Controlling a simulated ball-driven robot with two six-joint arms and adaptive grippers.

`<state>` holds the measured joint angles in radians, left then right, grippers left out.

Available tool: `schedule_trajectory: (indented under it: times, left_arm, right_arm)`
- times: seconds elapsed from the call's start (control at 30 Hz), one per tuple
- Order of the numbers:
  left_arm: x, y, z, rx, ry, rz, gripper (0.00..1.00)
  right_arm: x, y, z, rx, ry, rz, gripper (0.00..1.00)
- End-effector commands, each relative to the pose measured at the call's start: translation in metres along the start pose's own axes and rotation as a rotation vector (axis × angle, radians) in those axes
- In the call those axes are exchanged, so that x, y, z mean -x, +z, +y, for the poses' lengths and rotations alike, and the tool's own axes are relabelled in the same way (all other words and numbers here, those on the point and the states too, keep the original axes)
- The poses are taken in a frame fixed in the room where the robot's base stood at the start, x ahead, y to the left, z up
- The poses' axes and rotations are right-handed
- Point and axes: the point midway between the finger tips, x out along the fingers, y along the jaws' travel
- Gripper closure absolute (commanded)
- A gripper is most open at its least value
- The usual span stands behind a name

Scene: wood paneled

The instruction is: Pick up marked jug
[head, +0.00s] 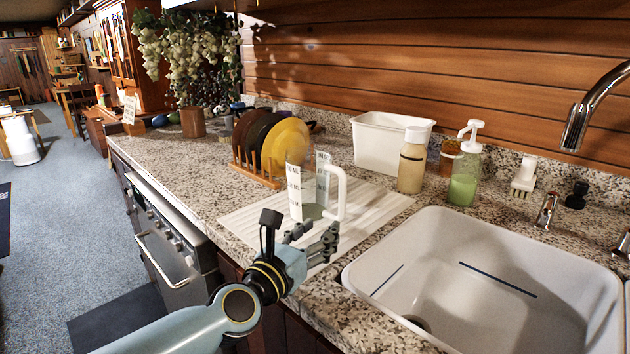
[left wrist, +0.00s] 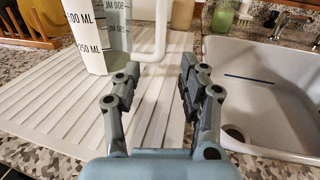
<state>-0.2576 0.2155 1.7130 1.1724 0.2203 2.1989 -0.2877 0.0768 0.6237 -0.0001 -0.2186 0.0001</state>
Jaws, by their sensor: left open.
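The marked jug (head: 297,192) stands upright on a white ribbed drainboard (head: 378,208) beside the sink. It is clear with white measuring bands and a white handle on its right side. In the left wrist view the jug (left wrist: 97,40) is at the upper left, with its "250 ML" mark readable and its top cut off. My left gripper (head: 312,240) is at the near edge of the drainboard, just in front of the jug. In the left wrist view its fingers (left wrist: 155,85) are spread with nothing between them, and the jug is ahead and to the left. My right gripper is not in view.
A white sink (head: 480,265) lies to the right. Plates in a wooden rack (head: 262,178) stand behind the jug at left. A white tub (head: 390,143), a lidded bottle (head: 411,165) and a green soap dispenser (head: 463,180) stand behind at right. The drainboard's front is clear.

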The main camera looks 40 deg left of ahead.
Motion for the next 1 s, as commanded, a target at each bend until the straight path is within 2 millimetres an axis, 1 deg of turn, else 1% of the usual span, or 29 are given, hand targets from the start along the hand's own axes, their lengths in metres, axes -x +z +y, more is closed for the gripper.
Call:
schedule_trajectory:
  times: [0.03,0.1,0.23,0.37,0.5,0.63,0.73,0.93,0.97,1.0]
  left_arm:
    - [-0.012,0.003,0.0,0.001,0.001,-0.004,0.58]
    - [-0.025,0.002,0.0,0.001,0.001,-0.003,0.58]
    - [-0.041,0.001,0.0,0.001,0.001,-0.002,0.58]
    - [-0.051,0.001,0.0,0.001,0.001,-0.001,0.58]
    - [-0.072,0.002,-0.001,0.001,0.001,-0.002,0.58]
    - [-0.09,0.001,-0.001,0.0,0.001,-0.002,0.58]
    - [-0.097,0.001,-0.001,0.001,0.001,-0.001,0.58]
    - [-0.098,0.001,-0.001,0.001,0.001,0.0,0.58]
    - [-0.098,0.001,-0.001,0.001,0.0,0.0,0.59]
    - [-0.098,0.001,-0.001,0.001,0.0,-0.001,0.65]
  right_arm:
    - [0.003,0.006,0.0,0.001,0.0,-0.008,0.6]
    - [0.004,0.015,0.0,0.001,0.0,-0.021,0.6]
    - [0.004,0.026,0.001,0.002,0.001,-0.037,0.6]
    - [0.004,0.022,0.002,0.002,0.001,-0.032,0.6]
    - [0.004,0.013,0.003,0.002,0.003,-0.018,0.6]
    - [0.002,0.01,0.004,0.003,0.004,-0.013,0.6]
    - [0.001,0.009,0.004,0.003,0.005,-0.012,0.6]
    - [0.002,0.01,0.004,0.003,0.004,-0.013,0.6]
    - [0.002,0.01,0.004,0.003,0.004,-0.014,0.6]
    - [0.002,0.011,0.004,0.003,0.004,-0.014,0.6]
